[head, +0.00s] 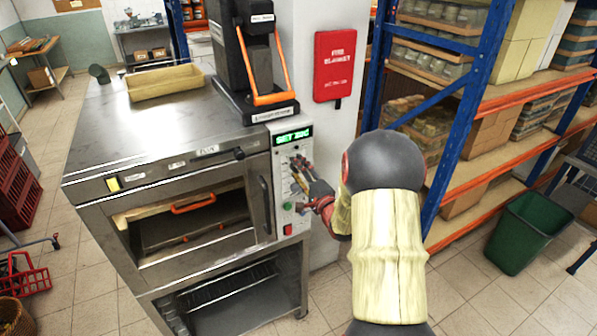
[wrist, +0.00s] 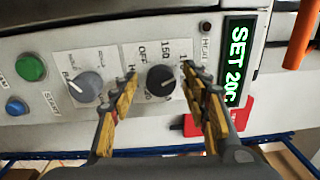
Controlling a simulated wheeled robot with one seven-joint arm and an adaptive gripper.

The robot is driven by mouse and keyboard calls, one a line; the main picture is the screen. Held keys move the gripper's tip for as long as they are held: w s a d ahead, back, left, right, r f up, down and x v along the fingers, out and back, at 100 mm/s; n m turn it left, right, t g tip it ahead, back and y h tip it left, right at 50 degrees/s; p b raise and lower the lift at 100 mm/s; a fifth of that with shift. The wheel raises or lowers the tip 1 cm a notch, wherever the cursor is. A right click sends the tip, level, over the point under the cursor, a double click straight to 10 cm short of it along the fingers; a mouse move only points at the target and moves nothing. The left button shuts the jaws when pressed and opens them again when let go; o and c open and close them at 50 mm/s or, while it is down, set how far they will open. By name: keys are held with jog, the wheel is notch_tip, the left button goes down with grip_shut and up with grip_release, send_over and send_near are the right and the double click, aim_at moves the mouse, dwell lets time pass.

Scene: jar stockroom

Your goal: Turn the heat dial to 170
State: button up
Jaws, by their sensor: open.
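The heat dial (wrist: 161,80) is a round black knob on a white scale plate in the wrist view. "OFF" and "150" can be read beside it; other marks are partly hidden by the fingers. My gripper (wrist: 160,74) is open, with one yellow-padded finger on each side of the dial. Whether the pads touch the knob I cannot tell. The green display (wrist: 238,62) reads "SET 200" in the wrist view; it also shows in the head view (head: 293,136). In the head view my gripper (head: 299,172) is at the oven's control panel and hides the dial.
A grey knob (wrist: 86,87), a green button (wrist: 31,67) and a blue button (wrist: 16,106) share the panel. The oven (head: 165,130) has a vertical handle (head: 265,205) left of the panel. A blue-framed shelf (head: 470,90) and green bin (head: 526,232) stand right.

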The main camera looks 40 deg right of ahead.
jog(key=shift+s, duration=0.1)
jog(key=v, duration=1.2)
